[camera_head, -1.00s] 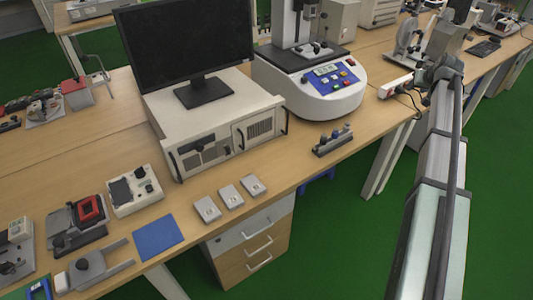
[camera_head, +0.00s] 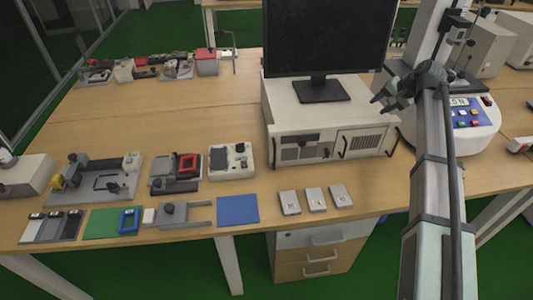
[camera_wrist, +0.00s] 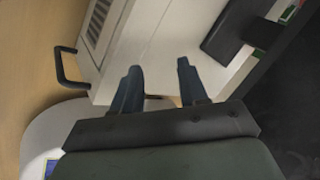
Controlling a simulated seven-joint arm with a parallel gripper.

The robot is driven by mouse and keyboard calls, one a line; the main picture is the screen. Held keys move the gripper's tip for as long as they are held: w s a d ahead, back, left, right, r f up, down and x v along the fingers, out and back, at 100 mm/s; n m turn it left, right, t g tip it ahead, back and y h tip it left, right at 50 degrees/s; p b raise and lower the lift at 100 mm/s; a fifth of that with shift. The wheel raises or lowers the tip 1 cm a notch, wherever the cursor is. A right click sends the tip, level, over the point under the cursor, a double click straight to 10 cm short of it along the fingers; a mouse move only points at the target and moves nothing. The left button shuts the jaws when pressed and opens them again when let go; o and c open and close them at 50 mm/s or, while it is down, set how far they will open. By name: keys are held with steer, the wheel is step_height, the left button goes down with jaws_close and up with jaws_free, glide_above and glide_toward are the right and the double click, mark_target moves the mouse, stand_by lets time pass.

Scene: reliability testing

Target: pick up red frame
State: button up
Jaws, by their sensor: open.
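The red frame (camera_head: 187,161) is a small red square ring with a dark opening. It sits on a dark grey fixture (camera_head: 170,183) on the left part of the table in the head view. My gripper (camera_head: 384,98) is up and to the right of it, in front of the white computer case's right side. In the wrist view my gripper (camera_wrist: 158,82) shows two separate fingers with nothing between them, above the case top. The red frame is out of the wrist view.
A monitor (camera_head: 330,40) stands on the white computer case (camera_head: 290,118). A white device (camera_head: 231,162) sits right of the fixture. A blue mat (camera_head: 238,209), green mat (camera_head: 101,223) and three small grey blocks lie along the front edge.

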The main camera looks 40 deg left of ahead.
steer(key=s+a+g, duration=0.1)
steer(key=s+a, duration=0.3)
steer(key=a, duration=0.1)
steer(key=s+a+g, duration=0.1)
steer(key=s+a, duration=0.2)
steer(key=a, duration=0.3)
steer(key=s+a+g, duration=0.1)
steer(key=s+a, duration=0.3)
steer(key=a, duration=0.1)
steer(key=shift+s+a+f, duration=0.25)
steer(key=shift+s+a, duration=0.05)
steer(key=shift+a, duration=0.1)
steer(key=s+a+n+g, duration=0.1)
steer(key=s+a+g, duration=0.2)
steer(key=s+a, duration=1.15)
steer(key=n+t+h, duration=0.3)
steer(key=n+h, duration=0.4)
steer(key=n, duration=0.1)
glide_above(194, 160)
step_height(194, 160, down, 4)
step_height(194, 160, down, 14)
steer(key=shift+d+r, duration=0.1)
jaws_close()
